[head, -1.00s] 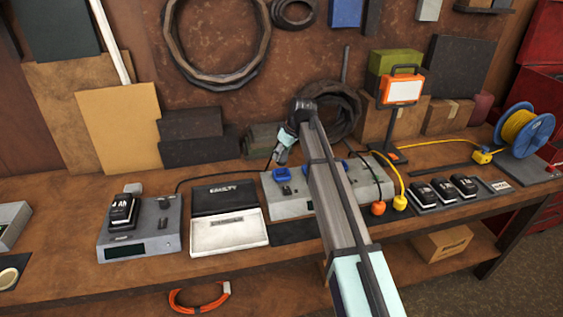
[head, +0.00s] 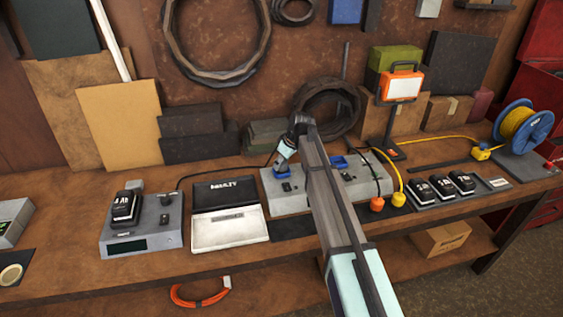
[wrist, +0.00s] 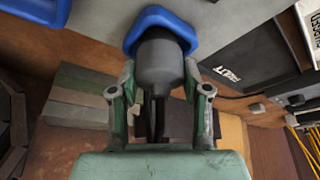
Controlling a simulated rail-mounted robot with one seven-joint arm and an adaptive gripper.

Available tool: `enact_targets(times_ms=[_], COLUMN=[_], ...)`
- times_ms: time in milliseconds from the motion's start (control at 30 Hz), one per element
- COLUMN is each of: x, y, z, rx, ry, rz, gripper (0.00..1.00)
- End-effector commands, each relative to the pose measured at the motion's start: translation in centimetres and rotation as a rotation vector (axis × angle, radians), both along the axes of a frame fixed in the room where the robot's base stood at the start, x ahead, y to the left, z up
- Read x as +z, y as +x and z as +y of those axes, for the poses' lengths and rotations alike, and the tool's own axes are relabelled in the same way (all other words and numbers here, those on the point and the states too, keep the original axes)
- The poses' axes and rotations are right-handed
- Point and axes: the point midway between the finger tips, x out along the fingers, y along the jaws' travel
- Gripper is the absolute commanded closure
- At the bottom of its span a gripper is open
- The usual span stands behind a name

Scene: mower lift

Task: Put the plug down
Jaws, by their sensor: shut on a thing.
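In the wrist view, my gripper (wrist: 158,80) is shut on a grey plug (wrist: 160,62) with a dark cord trailing back between the fingers. The plug's far end overlaps a blue socket surround (wrist: 152,16); I cannot tell whether it is seated in it. In the head view, my gripper (head: 276,161) is low over the left end of a grey socket block (head: 284,200), by that end's blue socket. The plug is mostly hidden there by the fingers. Another blue socket (head: 338,162) shows behind my arm.
At right, orange (head: 377,204) and yellow (head: 398,199) plugs hang at the block. A work lamp (head: 401,86) stands behind.

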Motion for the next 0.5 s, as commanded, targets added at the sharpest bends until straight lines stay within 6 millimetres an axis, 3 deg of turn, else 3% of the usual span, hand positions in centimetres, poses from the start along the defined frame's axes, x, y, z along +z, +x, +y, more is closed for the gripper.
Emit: enact_targets(times_ms=[133, 167, 200, 233, 500], x=[-0.53, -0.53, -0.45, -0.44, -0.42], y=[0.00, 0.00, 0.01, 0.00, 0.00], z=[0.00, -0.01, 0.00, 0.00, 0.00], rx=[0.000, 0.000, 0.000, 0.000, 0.000], ry=[0.000, 0.000, 0.000, 0.000, 0.000], rz=[0.000, 0.000, 0.000, 0.000, 0.000], gripper=[0.91, 0.50, 0.35, 0.28, 0.28])
